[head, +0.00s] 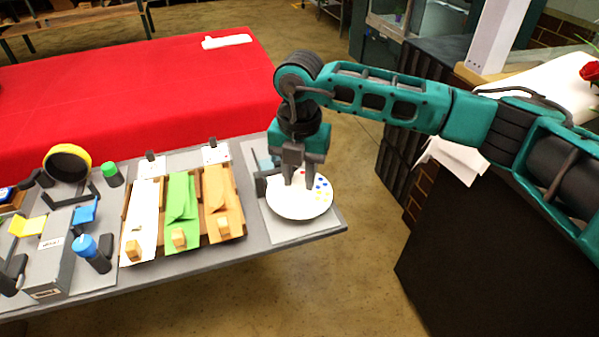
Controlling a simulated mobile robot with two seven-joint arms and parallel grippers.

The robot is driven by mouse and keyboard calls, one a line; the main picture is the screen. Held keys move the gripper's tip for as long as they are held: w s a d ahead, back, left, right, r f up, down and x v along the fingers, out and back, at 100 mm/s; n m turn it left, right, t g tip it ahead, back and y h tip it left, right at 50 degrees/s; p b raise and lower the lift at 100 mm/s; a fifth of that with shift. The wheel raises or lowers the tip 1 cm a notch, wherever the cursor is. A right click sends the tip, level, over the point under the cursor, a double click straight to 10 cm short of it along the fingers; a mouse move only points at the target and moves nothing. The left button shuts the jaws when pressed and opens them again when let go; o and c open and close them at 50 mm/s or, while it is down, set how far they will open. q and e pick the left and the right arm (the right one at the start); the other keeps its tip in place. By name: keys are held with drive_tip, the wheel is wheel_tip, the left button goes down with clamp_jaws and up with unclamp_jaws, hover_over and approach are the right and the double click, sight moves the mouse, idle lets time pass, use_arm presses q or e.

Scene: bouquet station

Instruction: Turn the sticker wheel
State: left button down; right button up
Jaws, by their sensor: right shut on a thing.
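My right gripper (297,181) points down over the wheel's upper middle. Its fingers look shut on a part of the wheel, but the fingers hide that part. My left gripper does not show.
White, green (183,212) and brown (221,203) paper pieces lie in a rack left of the wheel. Further left are a yellow-rimmed black ring (68,162), a green-capped bottle (113,175) and a blue-capped bottle (90,253). A red-covered table (140,90) stands behind. A dark counter (470,255) stands at right.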

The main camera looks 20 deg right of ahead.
sight(300, 180)
drive_tip(key=shift+m, duration=1)
drive_tip(key=o, duration=1.1)
drive_tip(key=shift+c, duration=0.2)
wheel_tip(300, 180, up, 13)
